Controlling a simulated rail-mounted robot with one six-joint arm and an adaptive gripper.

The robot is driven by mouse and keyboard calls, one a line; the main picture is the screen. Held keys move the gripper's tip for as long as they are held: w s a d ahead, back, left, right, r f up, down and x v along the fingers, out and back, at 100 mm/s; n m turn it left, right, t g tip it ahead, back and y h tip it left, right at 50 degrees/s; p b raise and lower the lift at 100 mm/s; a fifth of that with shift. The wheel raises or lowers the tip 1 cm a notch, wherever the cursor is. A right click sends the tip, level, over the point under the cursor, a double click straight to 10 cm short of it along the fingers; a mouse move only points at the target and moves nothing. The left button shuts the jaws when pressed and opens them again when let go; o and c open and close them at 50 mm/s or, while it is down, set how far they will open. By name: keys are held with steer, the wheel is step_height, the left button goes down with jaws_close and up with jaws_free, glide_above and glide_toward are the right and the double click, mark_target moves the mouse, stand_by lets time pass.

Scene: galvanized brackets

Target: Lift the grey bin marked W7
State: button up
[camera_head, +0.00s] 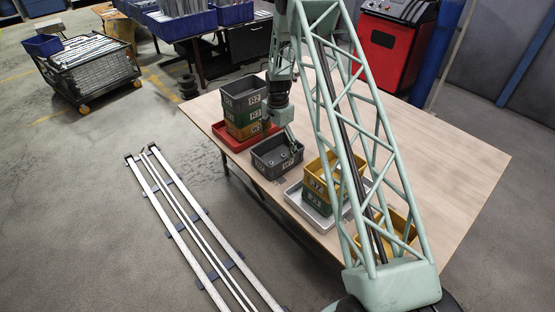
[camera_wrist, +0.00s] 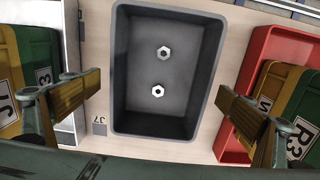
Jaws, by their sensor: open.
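A grey open-topped bin (camera_head: 268,163) stands alone on the table, between the red tray and the silver tray. Its front mark appears to read W7, though small. In the wrist view the grey bin (camera_wrist: 125,70) lies below and between my fingers, with two hex nuts (camera_wrist: 161,72) on its floor. My gripper (camera_head: 290,140) hangs over the bin in the head view. In the wrist view my gripper (camera_wrist: 160,88) is open and empty, one finger on each side of the bin, apart from its walls. The lattice arm does not cover this bin.
A red tray (camera_head: 222,135) holds a stack of grey, green and yellow bins to the left. A silver tray (camera_head: 300,205) holds yellow and green bins to the right. Another yellow bin (camera_head: 402,226) is partly behind my arm. The table's far right (camera_head: 450,160) is clear.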

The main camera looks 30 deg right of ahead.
mark_target(277, 161)
steer(key=shift+f, duration=1.85)
steer(key=shift+c, duration=0.4)
steer(key=c, duration=0.7)
steer(key=shift+w+r, duration=0.1)
steer(key=shift+r, duration=4.95)
